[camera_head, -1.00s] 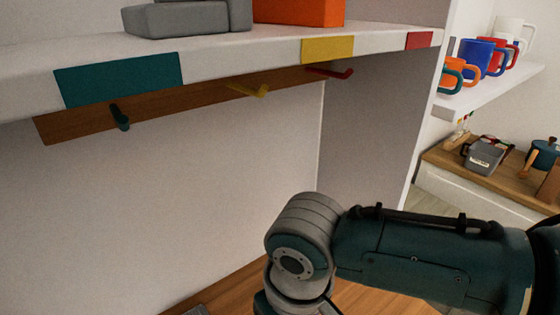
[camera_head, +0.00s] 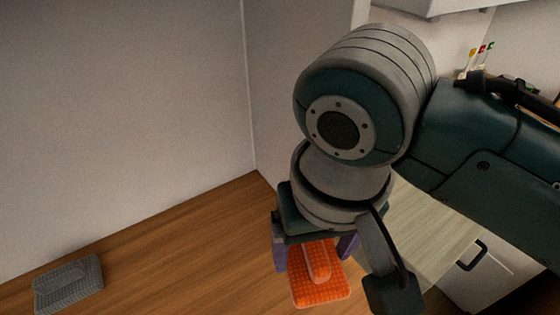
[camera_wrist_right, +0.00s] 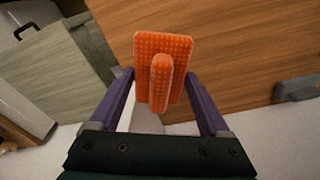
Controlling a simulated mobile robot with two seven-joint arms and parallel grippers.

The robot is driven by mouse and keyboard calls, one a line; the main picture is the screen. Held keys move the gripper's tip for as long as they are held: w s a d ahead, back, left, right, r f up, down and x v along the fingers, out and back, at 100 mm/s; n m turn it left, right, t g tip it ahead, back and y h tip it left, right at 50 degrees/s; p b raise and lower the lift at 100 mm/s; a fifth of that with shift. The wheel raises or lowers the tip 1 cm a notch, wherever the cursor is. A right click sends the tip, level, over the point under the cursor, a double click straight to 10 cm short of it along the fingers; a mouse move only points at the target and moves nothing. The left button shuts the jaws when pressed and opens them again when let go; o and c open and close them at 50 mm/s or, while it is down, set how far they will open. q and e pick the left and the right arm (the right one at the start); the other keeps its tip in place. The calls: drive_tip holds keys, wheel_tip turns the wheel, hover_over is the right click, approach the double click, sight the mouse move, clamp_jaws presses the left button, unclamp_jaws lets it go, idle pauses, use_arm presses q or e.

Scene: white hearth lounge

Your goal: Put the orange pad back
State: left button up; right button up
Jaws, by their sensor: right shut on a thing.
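The orange pad (camera_head: 322,290) has a dimpled surface and a raised ridge along its middle. My right gripper (camera_head: 312,256) has purple fingers and is shut on the pad, pointing down over the wooden surface. In the right wrist view the pad (camera_wrist_right: 178,52) sits between and beyond the fingertips (camera_wrist_right: 160,78) of my right gripper. I cannot tell from these views whether the pad touches the wood or hangs above it. My left gripper is not in view.
A grey dimpled pad (camera_head: 68,285) lies at the left on the wooden surface (camera_head: 185,245); the wood between the two pads is clear. A white wall (camera_head: 110,120) stands behind. A pale cabinet (camera_head: 430,225) with a dark handle stands at the right.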

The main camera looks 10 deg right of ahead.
sight(310, 275)
wheel_tip(310, 275, down, 6)
drive_tip(key=shift+f+b, duration=0.2)
drive_tip(key=shift+b, duration=0.5)
wheel_tip(310, 275, down, 4)
drive_tip(key=shift+r+b, duration=0.25)
drive_tip(key=shift+b, duration=0.45)
drive_tip(key=shift+f, duration=0.15)
